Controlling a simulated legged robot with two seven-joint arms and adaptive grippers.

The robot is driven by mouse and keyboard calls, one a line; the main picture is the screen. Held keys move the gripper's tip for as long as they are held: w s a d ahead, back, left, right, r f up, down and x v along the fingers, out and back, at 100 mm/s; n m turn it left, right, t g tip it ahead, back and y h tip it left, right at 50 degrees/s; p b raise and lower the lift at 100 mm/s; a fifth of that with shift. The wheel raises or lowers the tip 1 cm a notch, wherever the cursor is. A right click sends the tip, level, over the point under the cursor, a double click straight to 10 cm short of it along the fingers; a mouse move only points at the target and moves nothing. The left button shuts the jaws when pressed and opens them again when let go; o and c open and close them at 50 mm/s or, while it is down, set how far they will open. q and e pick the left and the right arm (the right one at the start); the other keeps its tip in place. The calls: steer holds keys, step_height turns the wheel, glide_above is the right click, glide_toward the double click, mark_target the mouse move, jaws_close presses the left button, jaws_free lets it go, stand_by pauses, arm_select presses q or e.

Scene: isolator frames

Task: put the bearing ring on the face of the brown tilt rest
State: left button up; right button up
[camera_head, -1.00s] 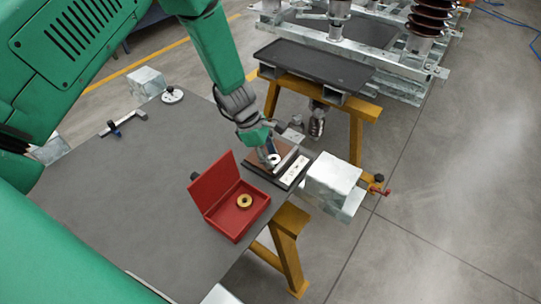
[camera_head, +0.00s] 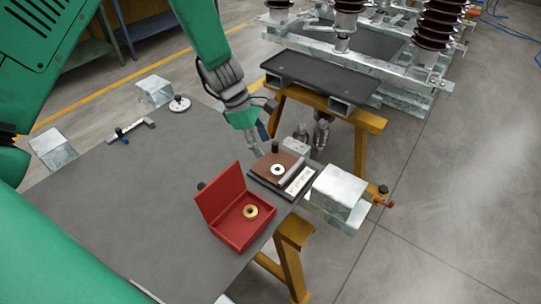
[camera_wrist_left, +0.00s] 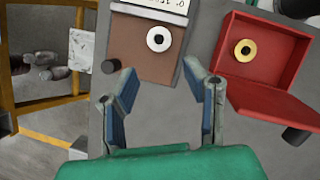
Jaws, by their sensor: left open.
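The bearing ring (camera_head: 278,169), a pale ring with a dark hole, lies against the brown face of the tilt rest (camera_head: 264,177). In the left wrist view the ring (camera_wrist_left: 159,39) sits on the upper right part of the brown face (camera_wrist_left: 128,50), with nothing gripping it. My left gripper (camera_head: 258,140) is just behind and left of the rest, apart from the ring. In the wrist view its two fingers (camera_wrist_left: 163,88) are spread and empty, below the ring in the picture. My right gripper is not in view.
An open red box (camera_head: 238,232) holding a brass-coloured ring (camera_head: 250,212) stands close in front of the rest. A metal block (camera_head: 339,189) is at the table's right edge. A white round piece (camera_head: 180,105) and a small clamp-like tool (camera_head: 131,131) lie farther back. The table's middle is clear.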

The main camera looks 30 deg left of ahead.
arm_select(q)
steer(key=v, duration=0.2)
steer(key=shift+a+r, duration=0.15)
steer(key=shift+r, duration=0.2)
steer(key=shift+r, duration=0.1)
